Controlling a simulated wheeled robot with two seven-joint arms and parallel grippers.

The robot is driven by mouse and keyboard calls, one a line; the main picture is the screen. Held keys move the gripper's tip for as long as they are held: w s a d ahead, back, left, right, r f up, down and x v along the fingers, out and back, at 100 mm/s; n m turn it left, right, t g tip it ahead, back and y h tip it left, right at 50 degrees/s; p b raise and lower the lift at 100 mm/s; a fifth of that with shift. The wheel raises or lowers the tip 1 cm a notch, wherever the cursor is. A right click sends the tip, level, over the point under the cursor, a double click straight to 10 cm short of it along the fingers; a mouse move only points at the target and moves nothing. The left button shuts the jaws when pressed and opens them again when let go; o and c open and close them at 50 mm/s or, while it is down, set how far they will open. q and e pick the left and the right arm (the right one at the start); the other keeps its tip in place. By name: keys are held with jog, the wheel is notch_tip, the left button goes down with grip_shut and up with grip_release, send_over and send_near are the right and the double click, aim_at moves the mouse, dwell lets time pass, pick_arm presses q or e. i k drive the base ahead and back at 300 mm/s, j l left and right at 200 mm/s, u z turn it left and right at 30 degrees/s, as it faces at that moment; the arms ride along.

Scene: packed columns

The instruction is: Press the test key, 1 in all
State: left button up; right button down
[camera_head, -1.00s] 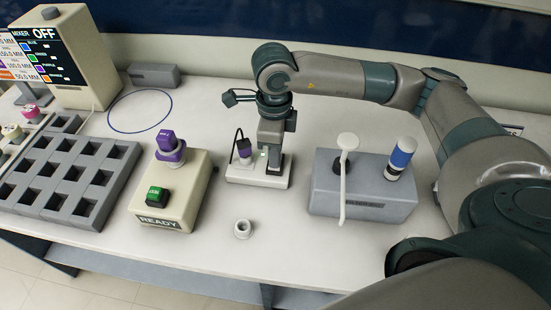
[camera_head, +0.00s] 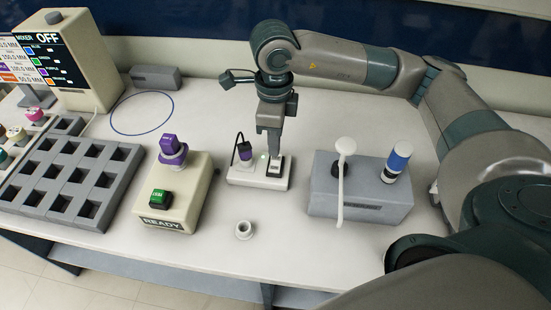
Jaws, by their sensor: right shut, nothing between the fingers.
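A green key (camera_head: 159,197), its lettering too small to read surely, sits on the front of a cream box (camera_head: 193,200) marked READY. A purple-capped piece (camera_head: 170,147) stands upright on top of that box. My right gripper (camera_head: 273,151) is shut and empty, pointing down over a white power strip (camera_head: 245,180). My left gripper is not in view.
A purple plug (camera_head: 245,152) with a black cord sits in the strip. A grey block (camera_head: 325,188) with a white lever and a blue-banded cylinder (camera_head: 397,162) stands right. A grey rack (camera_head: 118,170) and a mixer reading OFF (camera_head: 85,70) are left.

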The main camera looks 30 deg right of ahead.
aim_at(158, 195)
jog(key=k+j, duration=0.5)
jog(key=k, duration=0.2)
jog(key=k+j, duration=0.5)
jog(key=k, duration=0.15)
